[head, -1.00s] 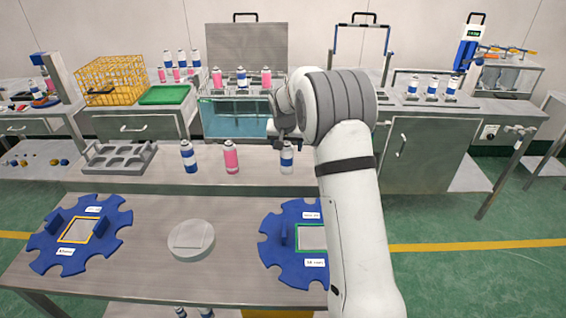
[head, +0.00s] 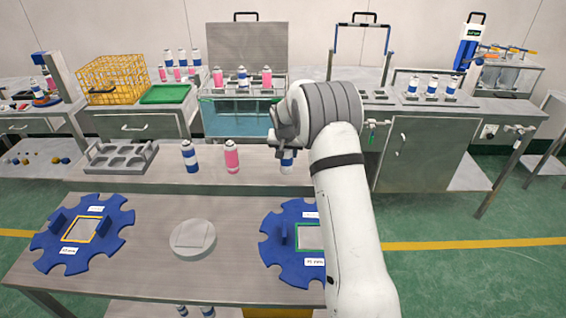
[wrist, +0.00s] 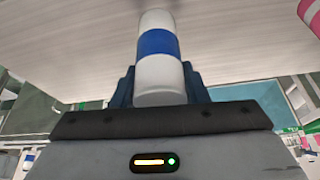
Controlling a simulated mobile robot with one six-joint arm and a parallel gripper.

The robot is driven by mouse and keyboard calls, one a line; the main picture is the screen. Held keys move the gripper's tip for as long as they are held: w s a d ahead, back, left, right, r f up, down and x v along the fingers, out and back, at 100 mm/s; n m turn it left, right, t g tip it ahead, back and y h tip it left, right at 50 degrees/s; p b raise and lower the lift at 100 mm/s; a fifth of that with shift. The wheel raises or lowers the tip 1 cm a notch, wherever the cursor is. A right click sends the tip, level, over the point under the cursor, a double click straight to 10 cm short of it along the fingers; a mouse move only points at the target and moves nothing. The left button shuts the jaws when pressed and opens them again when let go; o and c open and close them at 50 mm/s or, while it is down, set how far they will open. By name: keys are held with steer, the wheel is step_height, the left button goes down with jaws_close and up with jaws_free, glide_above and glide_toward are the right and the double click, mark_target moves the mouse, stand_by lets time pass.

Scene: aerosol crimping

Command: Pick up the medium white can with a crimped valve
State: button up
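A white can with a blue band (head: 287,160) stands upright at the right end of a row on the raised shelf. In the wrist view, which looks upside down, the can (wrist: 158,72) sits between the dark fingers of my gripper (wrist: 160,88). My gripper (head: 287,138) is at the can's upper part in the head view. The fingers lie close at both sides of the can; whether they press on it I cannot tell. Its top and valve are hidden by the gripper.
A pink can (head: 232,156) and another white can with a blue band (head: 190,157) stand to the left. A grey rack (head: 121,156) is farther left. Two blue notched fixtures (head: 112,222) (head: 275,254) and a round grey disc (head: 192,238) lie on the front table.

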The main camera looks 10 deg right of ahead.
steer(key=c, duration=0.4)
steer(key=shift+c, duration=0.2)
steer(key=shift+r, duration=0.15)
